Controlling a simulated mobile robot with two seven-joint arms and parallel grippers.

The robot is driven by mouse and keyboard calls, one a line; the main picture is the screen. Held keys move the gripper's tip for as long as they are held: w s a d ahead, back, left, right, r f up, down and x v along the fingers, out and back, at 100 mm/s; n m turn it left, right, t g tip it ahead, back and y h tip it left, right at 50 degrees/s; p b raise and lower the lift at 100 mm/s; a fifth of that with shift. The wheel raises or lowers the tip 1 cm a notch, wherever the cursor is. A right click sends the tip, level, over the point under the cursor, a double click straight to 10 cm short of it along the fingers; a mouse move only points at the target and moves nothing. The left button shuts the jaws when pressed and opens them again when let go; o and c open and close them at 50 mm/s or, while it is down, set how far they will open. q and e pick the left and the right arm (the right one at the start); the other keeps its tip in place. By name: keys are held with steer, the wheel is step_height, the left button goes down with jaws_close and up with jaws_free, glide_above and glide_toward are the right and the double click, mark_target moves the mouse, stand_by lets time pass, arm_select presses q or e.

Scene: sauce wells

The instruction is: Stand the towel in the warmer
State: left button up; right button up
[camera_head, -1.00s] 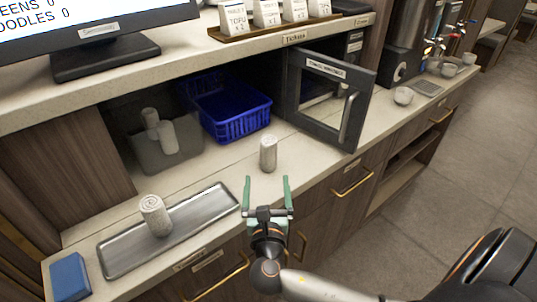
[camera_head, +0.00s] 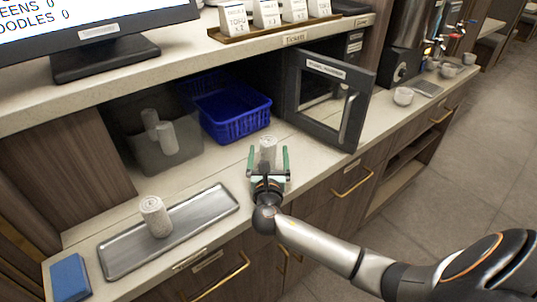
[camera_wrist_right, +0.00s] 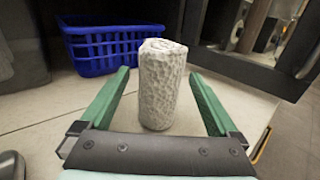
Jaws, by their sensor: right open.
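A rolled white towel (camera_head: 268,150) stands upright on the counter in front of the blue basket. My right gripper (camera_head: 268,160) is open, with its green fingers on either side of this towel. In the right wrist view the towel (camera_wrist_right: 161,84) stands between the two fingers (camera_wrist_right: 160,95), with a gap on each side. Another rolled towel (camera_head: 155,215) stands upright on the metal tray (camera_head: 205,212). The towel warmer (camera_head: 330,90) is at the back right with its door (camera_head: 322,118) swung open. My left gripper is not in view.
A blue basket (camera_head: 237,122) and a grey bin (camera_head: 172,160) holding rolled towels stand under the shelf. A blue cloth (camera_head: 70,277) lies at the front left. The warmer's open door juts over the counter, right of my gripper.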

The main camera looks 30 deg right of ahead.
steer(key=shift+w, duration=0.1)
steer(key=shift+r, duration=0.1)
jaws_close()
stand_by(0.7)
